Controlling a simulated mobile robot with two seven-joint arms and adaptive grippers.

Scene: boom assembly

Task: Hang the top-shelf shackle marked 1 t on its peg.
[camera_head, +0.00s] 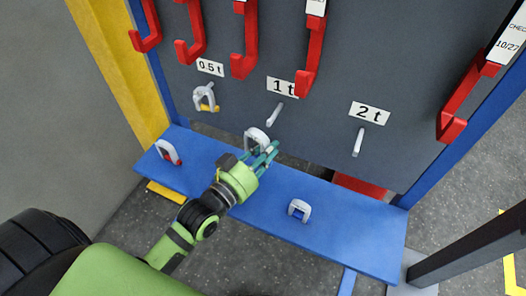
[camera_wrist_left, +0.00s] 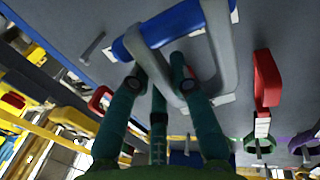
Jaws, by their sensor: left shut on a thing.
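My left gripper (camera_head: 267,153) is shut on a grey shackle (camera_head: 256,136), in front of the dark board and just below and left of the 1 t peg (camera_head: 274,114). In the left wrist view the same shackle (camera_wrist_left: 222,45) shows a blue pin, and the fingers (camera_wrist_left: 162,78) grip its grey bow. The shackle looks apart from the peg. The 1 t label (camera_head: 282,87) is above this peg. Any mark on the held shackle cannot be read. My right gripper is not in view.
A yellow-pin shackle (camera_head: 205,98) hangs at the 0.5 t peg. The 2 t peg (camera_head: 358,142) is bare. The blue shelf (camera_head: 350,240) holds a red-pin shackle (camera_head: 168,153) and a blue-pin shackle (camera_head: 299,211). Red hooks (camera_head: 310,60) stick out above the pegs.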

